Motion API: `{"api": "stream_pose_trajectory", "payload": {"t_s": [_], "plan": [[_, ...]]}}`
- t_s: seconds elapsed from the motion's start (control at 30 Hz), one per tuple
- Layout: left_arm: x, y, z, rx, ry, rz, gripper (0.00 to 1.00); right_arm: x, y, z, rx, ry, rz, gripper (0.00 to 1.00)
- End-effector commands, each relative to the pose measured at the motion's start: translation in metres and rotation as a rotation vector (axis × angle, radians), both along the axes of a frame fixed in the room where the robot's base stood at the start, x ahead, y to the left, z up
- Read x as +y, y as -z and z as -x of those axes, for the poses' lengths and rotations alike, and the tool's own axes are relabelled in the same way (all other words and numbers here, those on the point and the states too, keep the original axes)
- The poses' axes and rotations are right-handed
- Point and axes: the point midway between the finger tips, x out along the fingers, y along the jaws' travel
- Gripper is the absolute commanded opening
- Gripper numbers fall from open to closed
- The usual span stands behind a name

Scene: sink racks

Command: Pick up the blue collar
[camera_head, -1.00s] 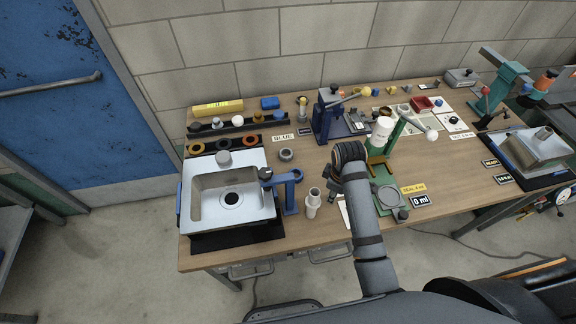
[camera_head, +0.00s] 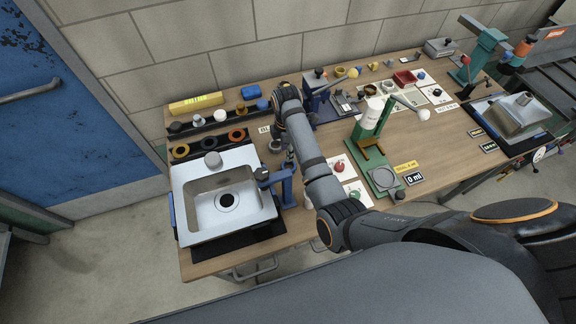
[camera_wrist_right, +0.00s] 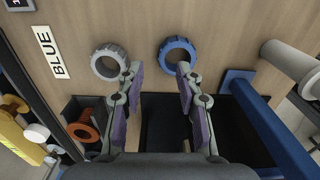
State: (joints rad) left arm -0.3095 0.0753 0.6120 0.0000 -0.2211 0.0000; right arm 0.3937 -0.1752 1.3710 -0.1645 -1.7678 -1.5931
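The blue collar (camera_wrist_right: 177,52) lies flat on the wooden bench in the right wrist view, just beyond the fingertips. A grey collar (camera_wrist_right: 110,61) lies to its left. My right gripper (camera_wrist_right: 160,73) is open and empty, its two purple-padded fingers spread, with bare bench showing between them. The blue collar is near the right fingertip; I cannot tell the height gap. In the head view my right gripper (camera_head: 289,153) is over the bench beside the sink, and my arm hides the blue collar there. My left gripper is not in view.
A blue post with an arm (camera_wrist_right: 265,125) stands close to the right of the gripper, by the sink (camera_head: 225,212). A white cylinder (camera_wrist_right: 290,60) stands farther right. A BLUE label (camera_wrist_right: 52,52) lies left of the grey collar.

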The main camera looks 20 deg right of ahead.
Motion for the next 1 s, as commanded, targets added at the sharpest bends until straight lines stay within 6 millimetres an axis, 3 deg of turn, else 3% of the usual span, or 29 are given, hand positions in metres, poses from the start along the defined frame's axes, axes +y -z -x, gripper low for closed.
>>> {"api": "stream_pose_trajectory", "payload": {"t_s": [0.2,0.33,0.6,0.87,1.0], "plan": [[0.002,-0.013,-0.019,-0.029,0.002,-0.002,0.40,0.003,0.025,0.001,0.005,-0.001,0.001,0.36],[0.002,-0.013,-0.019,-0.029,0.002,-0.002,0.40,0.003,0.046,0.001,0.002,0.001,0.001,0.36],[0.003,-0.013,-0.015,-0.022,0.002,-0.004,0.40,0.004,0.052,0.001,0.000,0.002,0.000,0.36],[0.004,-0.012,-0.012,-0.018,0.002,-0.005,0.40,0.004,0.052,0.001,0.000,0.001,0.000,0.02],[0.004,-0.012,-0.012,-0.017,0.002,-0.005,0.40,0.004,0.052,0.001,0.000,0.001,0.000,0.00]]}}
